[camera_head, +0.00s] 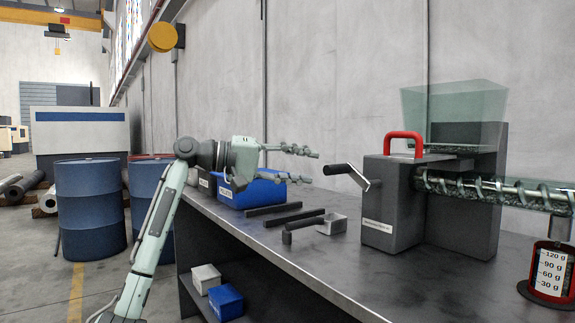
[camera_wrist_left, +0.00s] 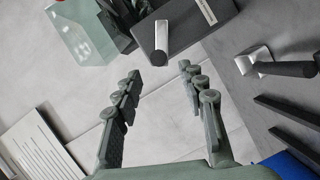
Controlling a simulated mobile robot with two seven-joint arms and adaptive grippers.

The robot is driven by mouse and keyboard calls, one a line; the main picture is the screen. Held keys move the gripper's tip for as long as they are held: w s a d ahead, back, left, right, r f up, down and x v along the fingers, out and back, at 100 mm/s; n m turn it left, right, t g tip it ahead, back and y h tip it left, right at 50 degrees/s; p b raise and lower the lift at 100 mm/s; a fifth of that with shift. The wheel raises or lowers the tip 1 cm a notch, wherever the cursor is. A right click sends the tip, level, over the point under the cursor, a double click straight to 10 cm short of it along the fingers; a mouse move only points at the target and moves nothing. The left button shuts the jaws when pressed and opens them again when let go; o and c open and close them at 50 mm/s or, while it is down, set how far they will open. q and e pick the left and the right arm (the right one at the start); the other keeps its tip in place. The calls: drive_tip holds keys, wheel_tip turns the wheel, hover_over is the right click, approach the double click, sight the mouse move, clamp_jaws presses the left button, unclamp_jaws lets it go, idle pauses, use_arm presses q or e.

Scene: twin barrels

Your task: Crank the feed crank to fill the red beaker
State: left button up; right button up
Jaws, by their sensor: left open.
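The feed crank (camera_head: 357,177) sticks out from the left side of the grey feeder housing (camera_head: 392,205), with a black handle pointing left. In the left wrist view, the crank (camera_wrist_left: 162,38) shows beyond the fingertips, roughly between them. My left gripper (camera_head: 313,167) is open and empty, to the left of the crank and apart from it; its fingers also show in the wrist view (camera_wrist_left: 160,72). The red beaker (camera_head: 549,270) stands at the right edge, below the auger (camera_head: 490,191), with a gram scale from 30 to 120. Its contents cannot be made out. My right gripper is out of view.
A green translucent hopper (camera_head: 452,105) sits on the feeder; a red handle (camera_head: 403,137) tops the housing. Dark bars (camera_head: 296,219), a small metal box (camera_head: 331,224) and a blue bin (camera_head: 251,192) lie on the bench (camera_head: 330,262). Blue barrels (camera_head: 91,210) stand left.

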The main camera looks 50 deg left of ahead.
use_arm(q)
drive_tip(key=v, duration=0.3)
drive_tip(key=shift+s+a, duration=0.15)
drive_tip(key=shift+s, duration=0.2)
idle(1.0)
